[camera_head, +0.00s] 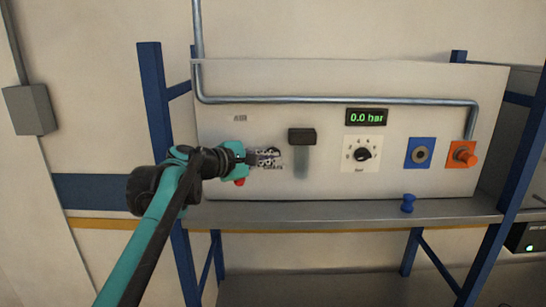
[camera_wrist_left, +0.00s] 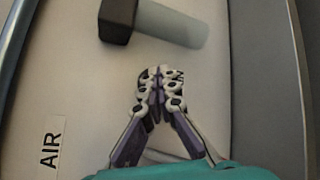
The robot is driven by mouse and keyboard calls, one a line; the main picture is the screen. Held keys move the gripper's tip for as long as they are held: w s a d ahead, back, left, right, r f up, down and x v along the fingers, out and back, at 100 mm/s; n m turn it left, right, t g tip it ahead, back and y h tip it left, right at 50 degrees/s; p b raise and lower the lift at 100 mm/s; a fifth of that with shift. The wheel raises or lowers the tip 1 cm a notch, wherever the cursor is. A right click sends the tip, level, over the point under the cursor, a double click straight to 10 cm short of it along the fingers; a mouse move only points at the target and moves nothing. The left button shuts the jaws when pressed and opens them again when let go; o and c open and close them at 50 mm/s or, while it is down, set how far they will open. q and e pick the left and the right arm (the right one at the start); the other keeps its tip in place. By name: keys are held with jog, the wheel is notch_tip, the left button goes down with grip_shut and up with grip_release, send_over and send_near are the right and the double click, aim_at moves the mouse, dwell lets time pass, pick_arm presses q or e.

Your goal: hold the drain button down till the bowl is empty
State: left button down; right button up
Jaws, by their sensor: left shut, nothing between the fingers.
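My left gripper (camera_head: 281,157) is shut and empty in front of the white panel, left of the bowl. It also shows shut in the left wrist view (camera_wrist_left: 160,73). The bowl (camera_head: 301,163) is a grey translucent cylinder under a black head (camera_head: 302,136); both show in the left wrist view, the bowl (camera_wrist_left: 172,25) lying beyond the fingertips. I cannot make out a liquid level in it. A small red part (camera_head: 240,182) shows just below my gripper, partly hidden. I cannot tell which part is the drain button. My right gripper is not in view.
A gauge reads 0.0 bar (camera_head: 366,117) above a dial (camera_head: 362,154). A blue piece (camera_head: 408,203) stands on the shelf (camera_head: 330,213). A pipe (camera_head: 330,100) crosses above.

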pick_arm(q)
jog(key=shift+s, duration=0.1)
dwell(0.7)
jog(key=shift+s, duration=0.85)
jog(key=s, duration=0.5)
jog(key=shift+f, duration=0.1)
dwell(0.7)
